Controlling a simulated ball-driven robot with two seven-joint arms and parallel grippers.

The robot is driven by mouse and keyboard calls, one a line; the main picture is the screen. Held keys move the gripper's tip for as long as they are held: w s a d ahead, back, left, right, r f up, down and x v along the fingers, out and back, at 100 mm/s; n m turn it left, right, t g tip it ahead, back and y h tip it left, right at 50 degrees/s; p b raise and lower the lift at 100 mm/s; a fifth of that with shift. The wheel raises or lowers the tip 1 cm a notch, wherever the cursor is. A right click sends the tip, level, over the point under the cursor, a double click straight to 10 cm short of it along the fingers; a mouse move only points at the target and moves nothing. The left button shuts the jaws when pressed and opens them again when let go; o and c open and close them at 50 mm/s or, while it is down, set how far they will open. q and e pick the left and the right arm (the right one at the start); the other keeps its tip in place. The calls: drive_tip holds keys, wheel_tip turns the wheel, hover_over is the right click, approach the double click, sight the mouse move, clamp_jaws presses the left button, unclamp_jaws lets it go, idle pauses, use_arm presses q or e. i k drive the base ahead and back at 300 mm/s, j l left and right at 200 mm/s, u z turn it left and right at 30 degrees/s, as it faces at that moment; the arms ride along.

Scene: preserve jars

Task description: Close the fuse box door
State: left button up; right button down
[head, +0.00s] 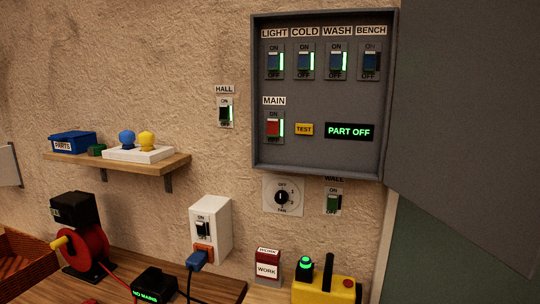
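The fuse box (258,100) is a grey box on the wall, upper right of the head view. Its door (465,130) is a large dark grey panel that stands wide open to the right of the box. Inside are the LIGHT (274,62), COLD (305,62), WASH (338,62) and BENCH (371,62) switches. The first three have lit green strips; BENCH shows none lit. A red MAIN switch (273,128) has a lit strip. A yellow TEST button (304,129) and a green-lit PART OFF display (349,131) are beside it. Neither gripper is in view.
A shelf (120,165) projects at left. The bench (220,288) holds a white socket box (210,225), red reel (88,250), WORK box (267,266) and yellow unit (320,290).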

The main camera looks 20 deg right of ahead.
sight(464, 147)
drive_tip(key=l+u, duration=0.15)
drive_tip(key=l, duration=0.75)
drive_tip(key=l+u, duration=0.15)
drive_tip(key=l, duration=0.75)
drive_tip(key=k+l+u, duration=0.15)
drive_tip(key=l, duration=0.7)
